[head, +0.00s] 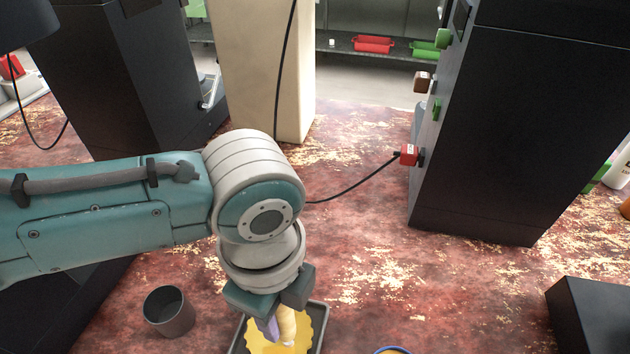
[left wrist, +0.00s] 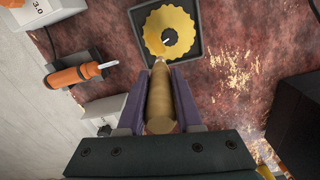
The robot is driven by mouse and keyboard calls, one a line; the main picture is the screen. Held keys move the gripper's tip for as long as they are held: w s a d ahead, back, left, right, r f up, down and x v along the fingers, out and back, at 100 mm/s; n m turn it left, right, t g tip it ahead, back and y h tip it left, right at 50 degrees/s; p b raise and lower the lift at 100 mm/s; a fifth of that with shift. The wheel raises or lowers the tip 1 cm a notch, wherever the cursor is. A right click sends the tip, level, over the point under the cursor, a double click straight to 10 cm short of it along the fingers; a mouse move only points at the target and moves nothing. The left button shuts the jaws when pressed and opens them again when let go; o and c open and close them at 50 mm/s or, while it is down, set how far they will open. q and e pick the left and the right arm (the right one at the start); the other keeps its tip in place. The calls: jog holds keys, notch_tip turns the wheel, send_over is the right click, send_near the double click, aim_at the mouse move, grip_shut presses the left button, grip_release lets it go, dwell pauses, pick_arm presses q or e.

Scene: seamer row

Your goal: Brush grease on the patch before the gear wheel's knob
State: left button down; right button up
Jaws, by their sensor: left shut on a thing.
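My left gripper (head: 279,330) is shut on a tan brush (head: 287,325) and points down over the yellow gear wheel (head: 304,333). In the left wrist view, the purple fingers (left wrist: 158,105) hold the brush handle (left wrist: 160,100) from both sides. The gear wheel (left wrist: 181,20) lies in a dark square tray (left wrist: 203,42), with a small dark and white centre (left wrist: 168,37) that may be the knob. The brush's pale tip lies at the wheel's near toothed edge; I cannot tell whether it touches. My right gripper is not in view.
A grey cup (head: 169,312) stands left of the tray. A blue-rimmed dish (head: 392,351) is cut off at the bottom edge. A black box (head: 585,315) is at the right. An orange-handled tool (left wrist: 75,75) shows in the left wrist view. Dark cabinets stand behind.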

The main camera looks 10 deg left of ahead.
pick_arm(q)
jog(key=shift+r+p, duration=1.1)
jog(key=shift+r, duration=0.2)
jog(key=shift+f, duration=0.1)
